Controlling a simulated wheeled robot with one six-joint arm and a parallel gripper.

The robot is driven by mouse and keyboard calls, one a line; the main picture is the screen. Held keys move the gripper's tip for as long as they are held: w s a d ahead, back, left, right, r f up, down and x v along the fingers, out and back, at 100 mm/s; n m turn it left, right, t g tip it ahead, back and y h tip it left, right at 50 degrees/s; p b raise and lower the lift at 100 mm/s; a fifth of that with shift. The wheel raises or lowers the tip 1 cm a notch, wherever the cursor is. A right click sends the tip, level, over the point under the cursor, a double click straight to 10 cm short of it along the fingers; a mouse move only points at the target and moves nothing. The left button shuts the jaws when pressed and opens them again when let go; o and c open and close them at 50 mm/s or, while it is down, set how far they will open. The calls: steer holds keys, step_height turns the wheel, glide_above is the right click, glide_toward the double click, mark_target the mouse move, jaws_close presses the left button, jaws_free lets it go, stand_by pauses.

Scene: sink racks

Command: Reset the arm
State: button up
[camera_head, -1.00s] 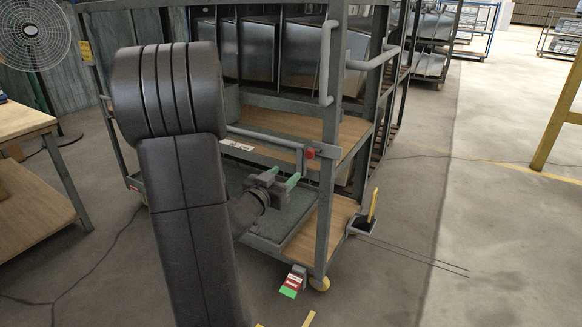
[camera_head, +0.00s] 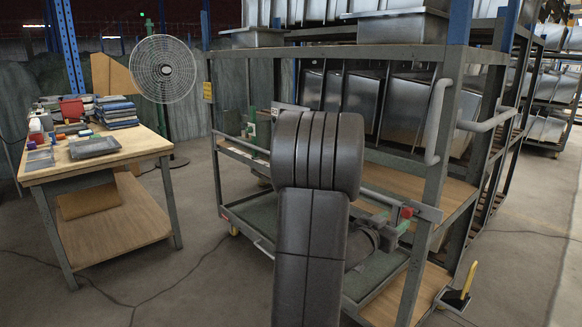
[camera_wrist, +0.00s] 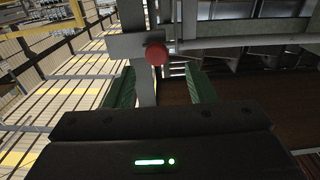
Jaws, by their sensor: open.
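My gripper (camera_head: 396,224) is beside the grey metal rack cart (camera_head: 430,200), partly hidden behind my dark arm in the head view. In the wrist view my gripper (camera_wrist: 161,88) has its two green fingers spread apart, with nothing seen between them. A red round knob (camera_head: 406,212) on the cart's frame is close to the fingers in the head view. The red knob shows beyond and between the fingers in the wrist view (camera_wrist: 156,54); I cannot tell the exact gap.
Steel sinks (camera_head: 365,100) stand in the rack. A wooden table (camera_head: 140,147) with stacked boxes (camera_head: 117,113) is at the left, near a fan (camera_head: 163,69). A yellow-handled dustpan (camera_head: 455,298) is low at the right. Open floor (camera_head: 180,285) lies in front.

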mark_target(410, 216)
steer(key=x, duration=0.2)
steer(key=b+x, duration=0.1)
steer(key=x, duration=0.3)
steer(key=shift+s+d+f+b, duration=0.15)
steer(key=shift+s+d+b, duration=0.15)
steer(key=shift+s+d, duration=0.25)
steer(key=shift+s, duration=0.15)
